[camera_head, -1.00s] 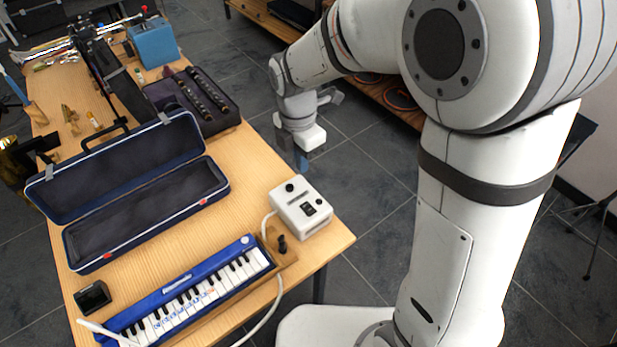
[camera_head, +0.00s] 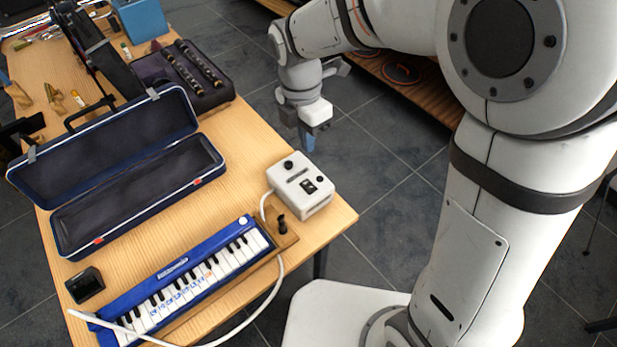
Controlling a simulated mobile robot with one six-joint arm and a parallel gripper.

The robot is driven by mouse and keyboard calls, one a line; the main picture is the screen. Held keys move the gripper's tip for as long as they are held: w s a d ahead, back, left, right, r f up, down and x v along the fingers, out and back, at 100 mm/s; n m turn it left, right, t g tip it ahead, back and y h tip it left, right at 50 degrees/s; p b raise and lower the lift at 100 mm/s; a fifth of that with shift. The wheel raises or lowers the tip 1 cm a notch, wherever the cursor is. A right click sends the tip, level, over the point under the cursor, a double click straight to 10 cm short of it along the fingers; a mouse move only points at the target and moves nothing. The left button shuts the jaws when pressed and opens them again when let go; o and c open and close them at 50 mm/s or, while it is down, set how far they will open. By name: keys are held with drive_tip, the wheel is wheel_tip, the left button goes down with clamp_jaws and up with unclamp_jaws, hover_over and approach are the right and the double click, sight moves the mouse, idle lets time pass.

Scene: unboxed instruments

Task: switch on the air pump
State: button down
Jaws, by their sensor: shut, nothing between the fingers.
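The air pump (camera_head: 301,186) is a white box on the right front corner of the wooden table, with a black knob, a dark slot and a black rocker switch (camera_head: 309,187) on its top. I cannot tell the switch's position. A pale hose runs from the pump's side. My gripper (camera_head: 307,142) points down just behind the pump, its blue fingertips shut and empty. In the picture it appears above the pump's far edge, apart from the switch.
A blue melodica (camera_head: 185,283) lies in front on a wooden board. An open, empty dark-blue case (camera_head: 140,195) lies left. A small black device (camera_head: 85,285) sits at the front left. Dark instrument pieces in a case (camera_head: 184,80) lie behind. The table's right edge is close to the pump.

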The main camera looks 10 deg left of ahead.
sight(312, 188)
drive_tip(key=f, duration=0.8)
drive_tip(key=s+d+f, duration=0.1)
drive_tip(key=f, duration=0.3)
drive_tip(key=shift+s+f, duration=0.1)
drive_tip(key=shift+f, duration=0.25)
